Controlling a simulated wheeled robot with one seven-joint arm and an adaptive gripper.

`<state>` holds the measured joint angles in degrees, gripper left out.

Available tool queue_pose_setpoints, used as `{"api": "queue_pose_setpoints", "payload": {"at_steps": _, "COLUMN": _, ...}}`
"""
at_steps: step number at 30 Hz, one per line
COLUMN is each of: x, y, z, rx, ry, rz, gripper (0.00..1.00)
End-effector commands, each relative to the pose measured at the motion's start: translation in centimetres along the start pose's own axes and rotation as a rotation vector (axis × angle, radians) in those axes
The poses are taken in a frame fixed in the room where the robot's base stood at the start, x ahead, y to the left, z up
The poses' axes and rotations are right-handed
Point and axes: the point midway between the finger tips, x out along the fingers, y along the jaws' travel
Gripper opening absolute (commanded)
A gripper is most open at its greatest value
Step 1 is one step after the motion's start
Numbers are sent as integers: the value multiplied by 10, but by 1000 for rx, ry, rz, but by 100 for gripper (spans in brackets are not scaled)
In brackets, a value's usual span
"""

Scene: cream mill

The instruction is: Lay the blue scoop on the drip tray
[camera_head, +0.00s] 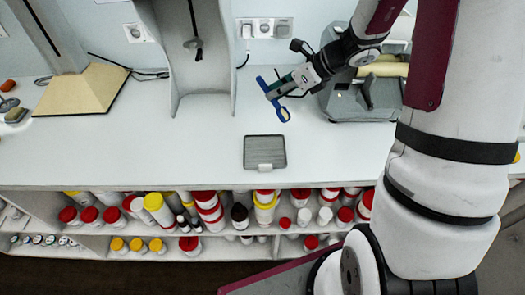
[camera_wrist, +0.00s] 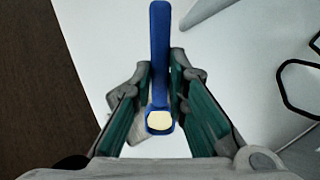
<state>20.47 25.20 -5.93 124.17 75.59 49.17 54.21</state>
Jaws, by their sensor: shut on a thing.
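The blue scoop (camera_head: 271,93) is held in my gripper (camera_head: 279,88) above the white counter, behind and slightly right of the drip tray. In the wrist view the scoop (camera_wrist: 160,45) runs lengthwise between the two teal finger pads of my gripper (camera_wrist: 160,78), with a pale cream oval at its near end. The pale patch also shows at the scoop's lower end in the head view. The drip tray (camera_head: 265,148) is a dark grey rectangle with a light tab on its front edge. It lies flat near the counter's front edge, and nothing is seen on it.
A grey machine (camera_head: 365,98) with a pale roller stands right of my gripper. A grey upright stand (camera_head: 188,60) is at the back, left of the tray. A tan wedge-shaped base (camera_head: 82,90) is farther left. Shelves below hold several jars (camera_head: 207,210). Counter around the tray is clear.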

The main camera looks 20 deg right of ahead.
Motion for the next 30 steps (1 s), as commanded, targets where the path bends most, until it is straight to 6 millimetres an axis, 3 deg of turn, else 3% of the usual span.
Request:
{"api": "queue_pose_setpoints", "payload": {"at_steps": 1, "x": -2, "y": 6, "z": -26, "rx": -51, "ry": 14, "rz": 62, "gripper": 0}}
{"api": "queue_pose_setpoints", "payload": {"at_steps": 6, "x": -22, "y": 51, "z": -88, "rx": -252, "ry": 56, "rz": 266, "gripper": 0}}
{"api": "queue_pose_setpoints", "payload": {"at_steps": 9, "x": -35, "y": 77, "z": -114, "rx": -343, "ry": 75, "rz": 355, "gripper": 0}}
{"api": "queue_pose_setpoints", "payload": {"at_steps": 14, "x": -51, "y": 108, "z": -138, "rx": -433, "ry": 95, "rz": 445, "gripper": 0}}
{"api": "queue_pose_setpoints", "payload": {"at_steps": 20, "x": -53, "y": 116, "z": -140, "rx": -473, "ry": 104, "rz": 482, "gripper": 0}}
{"api": "queue_pose_setpoints", "payload": {"at_steps": 30, "x": -1, "y": 80, "z": -93, "rx": -474, "ry": 106, "rz": 483, "gripper": 0}}
